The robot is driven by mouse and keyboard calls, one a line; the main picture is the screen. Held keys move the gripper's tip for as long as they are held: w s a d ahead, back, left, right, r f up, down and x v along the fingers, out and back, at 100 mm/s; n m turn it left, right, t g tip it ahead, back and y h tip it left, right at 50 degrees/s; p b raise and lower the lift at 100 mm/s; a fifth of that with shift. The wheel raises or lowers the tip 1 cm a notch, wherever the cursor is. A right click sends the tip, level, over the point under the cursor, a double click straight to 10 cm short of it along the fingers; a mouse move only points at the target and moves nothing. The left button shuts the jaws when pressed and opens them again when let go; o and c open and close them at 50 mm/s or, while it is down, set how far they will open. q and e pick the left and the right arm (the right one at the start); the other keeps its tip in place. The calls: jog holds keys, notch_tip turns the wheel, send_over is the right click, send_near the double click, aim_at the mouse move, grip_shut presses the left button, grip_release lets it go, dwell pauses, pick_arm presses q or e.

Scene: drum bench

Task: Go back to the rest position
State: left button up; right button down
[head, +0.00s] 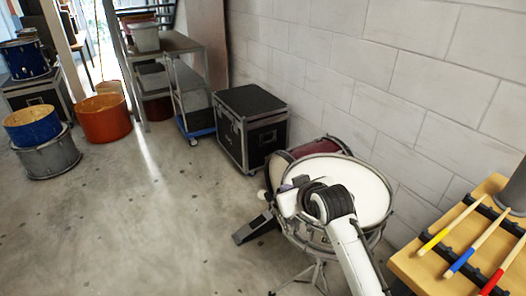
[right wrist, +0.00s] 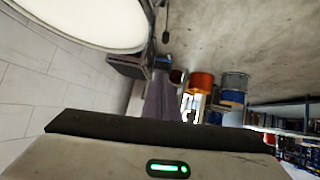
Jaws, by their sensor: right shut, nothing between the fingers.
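My right gripper (head: 285,192) is shut and empty. In the head view its arm comes up from the bottom, and the gripper is at the left part of the white head of a snare drum (head: 355,180). I cannot tell whether it touches the drum. In the right wrist view the gripper's housing with a green light fills the bottom, and the white drumhead (right wrist: 85,15) shows at the top left. My left gripper is not in view. Drumsticks with yellow, blue and red ends (head: 462,262) lie across black holders on a wooden bench (head: 425,272).
A dark red drum (head: 278,168) and a pedal (head: 253,228) stand by the snare. A black case (head: 250,125) is against the white block wall (head: 350,60). A metal cart, an orange drum (head: 104,118) and blue drums (head: 33,124) are farther left. The floor (head: 150,220) at left is clear.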

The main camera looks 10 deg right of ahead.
jog(key=s+a+f+g, duration=0.1)
jog(key=s+f, duration=1)
jog(key=s, duration=0.5)
jog(key=s+a+f+g+y, duration=0.1)
jog(key=s+f, duration=1.1)
jog(key=s, duration=0.5)
jog(key=shift+s+f+m+y, duration=0.25)
jog(key=shift+s+m+y, duration=0.05)
jog(key=c, duration=2.5)
grip_release()
